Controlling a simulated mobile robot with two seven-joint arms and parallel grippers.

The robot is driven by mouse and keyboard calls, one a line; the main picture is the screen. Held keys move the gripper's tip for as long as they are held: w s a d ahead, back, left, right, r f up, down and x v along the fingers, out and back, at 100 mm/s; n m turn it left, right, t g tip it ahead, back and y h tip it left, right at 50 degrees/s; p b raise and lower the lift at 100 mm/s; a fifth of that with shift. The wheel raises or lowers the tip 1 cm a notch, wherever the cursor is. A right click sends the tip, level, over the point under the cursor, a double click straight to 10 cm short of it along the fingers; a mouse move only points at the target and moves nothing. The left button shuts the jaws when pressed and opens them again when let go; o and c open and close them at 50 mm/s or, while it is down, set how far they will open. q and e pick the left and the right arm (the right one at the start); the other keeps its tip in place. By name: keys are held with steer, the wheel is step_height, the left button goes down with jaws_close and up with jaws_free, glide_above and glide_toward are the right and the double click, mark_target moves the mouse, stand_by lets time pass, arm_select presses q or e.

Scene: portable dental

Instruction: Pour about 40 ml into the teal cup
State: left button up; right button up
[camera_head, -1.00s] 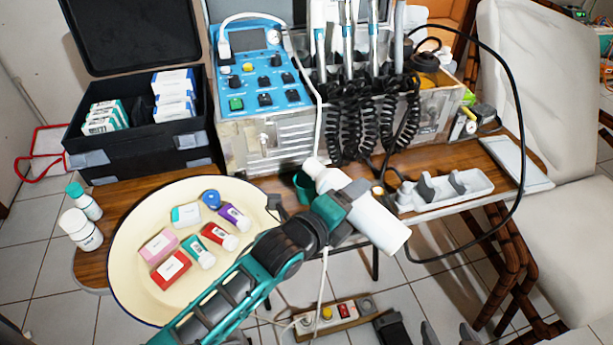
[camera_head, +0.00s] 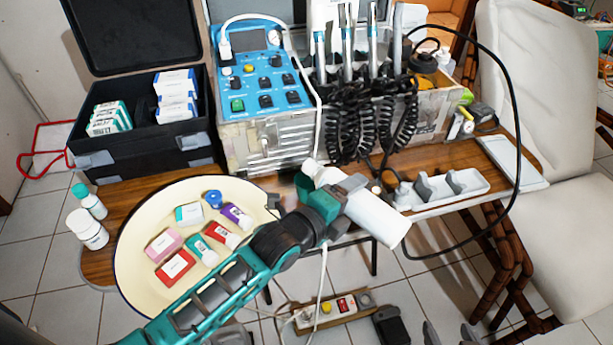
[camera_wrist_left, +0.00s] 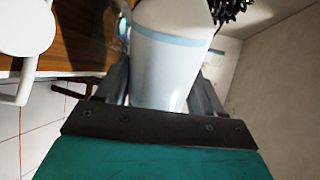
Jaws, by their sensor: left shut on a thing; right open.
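A white bottle (camera_head: 365,212) is in my left gripper (camera_head: 338,202), tilted, with its narrow neck pointing to the upper left. The left wrist view shows its pale body with a light blue band (camera_wrist_left: 165,40) between the dark fingers. The teal cup (camera_head: 303,184) is on the table just below and beside the bottle's neck, mostly hidden by the bottle and my gripper. I cannot see inside the cup or any liquid. My right gripper (camera_head: 449,335) shows only as two grey fingertips, apart and empty, at the bottom edge.
A cream round tray (camera_head: 140,250) with several small boxes and bottles lies left of the cup. Behind are a blue control unit (camera_head: 262,85) and coiled black cords (camera_head: 365,120). A white holder (camera_head: 440,190) stands to the right. A black cable loops at right.

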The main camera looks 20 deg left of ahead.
arm_select(q)
steer(key=shift+r, duration=0.25)
steer(key=shift+r+n+p, duration=0.2)
steer(key=shift+n+p, duration=0.1)
steer(key=shift+p, duration=0.2)
steer(key=shift+d, duration=0.2)
steer(key=shift+s+d, duration=0.2)
steer(key=shift+d, duration=0.45)
stand_by(0.3)
steer(key=shift+s+r, duration=0.1)
stand_by(1.2)
